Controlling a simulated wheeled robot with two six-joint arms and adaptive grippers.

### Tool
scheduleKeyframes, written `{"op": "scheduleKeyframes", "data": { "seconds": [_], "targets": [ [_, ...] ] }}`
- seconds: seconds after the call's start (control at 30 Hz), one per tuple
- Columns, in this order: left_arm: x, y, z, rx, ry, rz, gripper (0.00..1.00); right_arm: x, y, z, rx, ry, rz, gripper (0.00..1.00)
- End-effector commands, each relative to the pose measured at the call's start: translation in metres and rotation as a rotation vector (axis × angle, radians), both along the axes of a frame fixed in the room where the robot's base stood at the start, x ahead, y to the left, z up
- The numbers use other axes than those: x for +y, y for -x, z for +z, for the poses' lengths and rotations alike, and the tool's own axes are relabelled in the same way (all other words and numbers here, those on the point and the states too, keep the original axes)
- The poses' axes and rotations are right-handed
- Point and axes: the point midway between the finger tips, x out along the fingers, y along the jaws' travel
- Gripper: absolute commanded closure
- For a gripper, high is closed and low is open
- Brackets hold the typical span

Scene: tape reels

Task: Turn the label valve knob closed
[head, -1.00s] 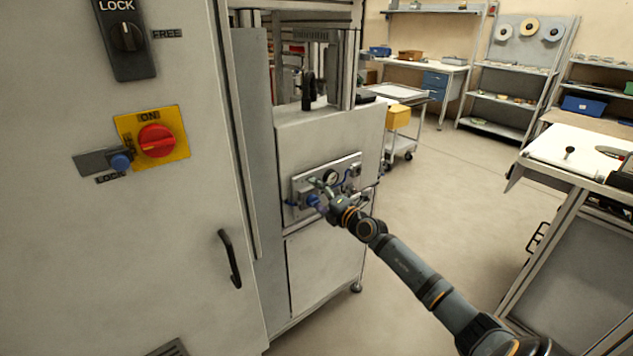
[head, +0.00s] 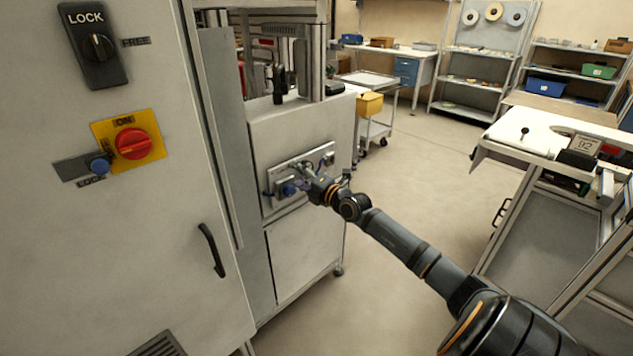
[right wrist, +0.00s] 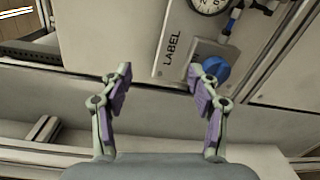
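The label valve knob is a blue round knob (head: 289,189) on the grey valve panel (head: 272,204), low on the machine front. In the right wrist view the knob (right wrist: 217,69) shows beside the word LABEL (right wrist: 172,48), partly behind the right-hand finger. My right gripper (right wrist: 160,86) is open, with its purple-padded fingers apart and nothing between them. In the head view the right gripper (head: 308,180) is in front of the panel, just right of the knob. Contact with the knob cannot be told. My left gripper is not in view.
A gauge (right wrist: 208,3) and blue tubing sit above the knob. A large cabinet with a red switch (head: 133,143) and a handle (head: 211,250) stands at left. A trolley with a yellow box (head: 369,104) is behind. A white-topped bench (head: 535,146) stands right, with open floor between.

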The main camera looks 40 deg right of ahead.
Motion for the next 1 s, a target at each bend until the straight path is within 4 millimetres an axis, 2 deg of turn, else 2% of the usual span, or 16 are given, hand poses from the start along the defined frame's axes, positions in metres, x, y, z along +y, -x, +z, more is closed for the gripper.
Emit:
{"op": "scheduleKeyframes", "data": {
  "seconds": [0.03,0.4,1.0],
  "targets": [
    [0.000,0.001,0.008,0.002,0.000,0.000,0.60,0.000,0.004,0.003,0.004,0.000,-0.001,0.39],
    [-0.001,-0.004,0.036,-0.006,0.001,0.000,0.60,-0.003,0.033,-0.003,0.011,0.000,-0.001,0.39],
    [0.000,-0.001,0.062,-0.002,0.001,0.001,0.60,-0.007,0.083,-0.006,0.013,-0.001,-0.001,0.39]
  ]
}}
